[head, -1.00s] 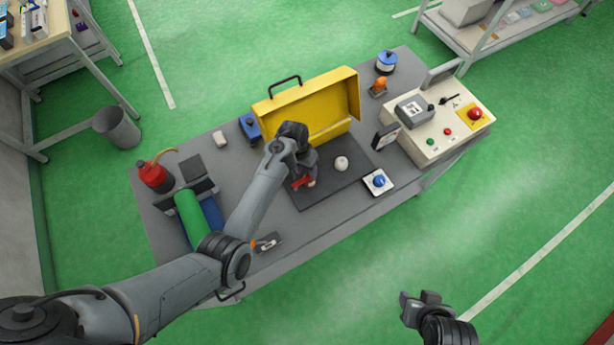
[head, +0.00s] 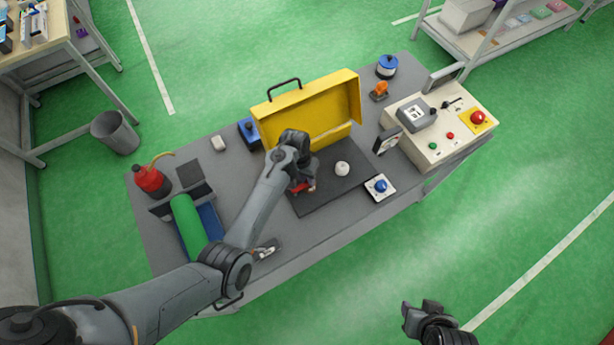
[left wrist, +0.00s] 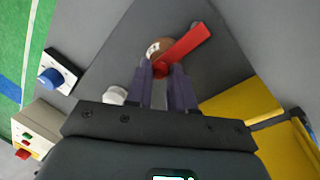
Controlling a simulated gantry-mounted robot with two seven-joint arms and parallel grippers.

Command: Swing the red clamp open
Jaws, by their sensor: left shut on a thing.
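The red clamp (head: 299,188) is on the dark mat (head: 335,188) in front of the open yellow case, mostly hidden by my left arm in the head view. In the left wrist view the red clamp (left wrist: 187,43) is a flat bar slanting to the upper right, with a rounded red end between my fingertips. My left gripper (left wrist: 162,76) is shut on that end; it also shows in the head view (head: 304,184). A brown round piece with a white mark (left wrist: 156,47) sits beside the bar. My right gripper (head: 421,309) is open and empty, off the table at lower right.
The yellow case (head: 310,110) stands open behind the mat. A white knob (head: 342,168) and a blue button on a white box (head: 380,187) are to the right, near the control panel (head: 440,130). A green roller (head: 188,222) and red bottle (head: 151,180) are at left.

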